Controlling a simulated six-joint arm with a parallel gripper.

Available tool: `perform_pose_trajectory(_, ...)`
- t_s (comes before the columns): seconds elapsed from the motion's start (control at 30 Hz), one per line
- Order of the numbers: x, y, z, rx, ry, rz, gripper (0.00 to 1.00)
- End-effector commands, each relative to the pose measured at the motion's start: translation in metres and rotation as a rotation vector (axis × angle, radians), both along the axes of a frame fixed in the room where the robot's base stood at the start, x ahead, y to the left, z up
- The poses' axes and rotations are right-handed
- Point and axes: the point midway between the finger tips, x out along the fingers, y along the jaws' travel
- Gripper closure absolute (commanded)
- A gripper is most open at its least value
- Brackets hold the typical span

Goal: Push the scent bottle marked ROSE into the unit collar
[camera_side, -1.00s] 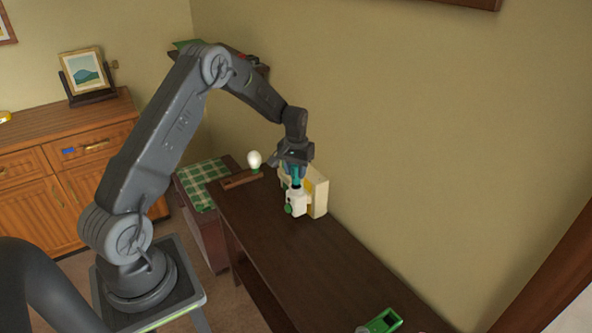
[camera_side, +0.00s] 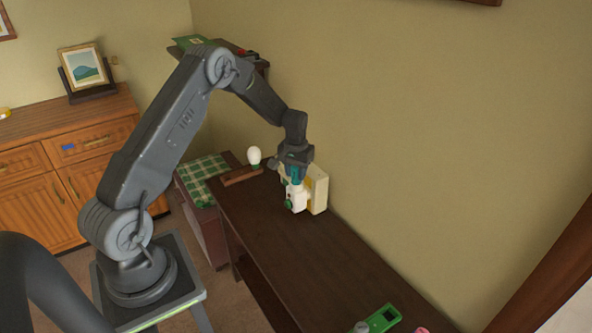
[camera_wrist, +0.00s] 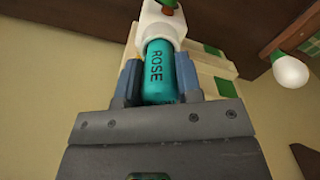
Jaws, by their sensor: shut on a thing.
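The teal scent bottle marked ROSE (camera_wrist: 159,72) is upright to the camera and held between the two blue-grey fingers of my gripper (camera_wrist: 158,84). Its far end meets the white unit (camera_wrist: 163,22) and is hidden in the collar there. How deep it sits cannot be told. In the side view my gripper (camera_side: 295,175) is directly above the white unit (camera_side: 298,201), which has a green round part on its front. There the fingers hide most of the bottle.
A cream box (camera_side: 319,190) stands right behind the unit, near the wall. A white bulb-shaped thing (camera_side: 254,156) stands on a wooden strip (camera_side: 240,175) to the left. A green device (camera_side: 382,319) lies at the near end. The dark table (camera_side: 330,260) is clear between.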

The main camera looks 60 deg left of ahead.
Motion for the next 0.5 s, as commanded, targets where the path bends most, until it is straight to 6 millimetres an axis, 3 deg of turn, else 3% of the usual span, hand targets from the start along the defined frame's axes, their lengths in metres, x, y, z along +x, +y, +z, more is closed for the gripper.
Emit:
perform_pose_trajectory(0.4, 0.0, 0.0, -0.0104, 0.0, 0.0, 0.0, 0.92)
perform_pose_trajectory(0.43, 0.0001, 0.0001, -0.0101, 0.0, 0.0, 0.0, 0.65)
perform_pose_trajectory(0.5, 0.0002, 0.0001, -0.0098, 0.0, 0.0, 0.0, 0.59)
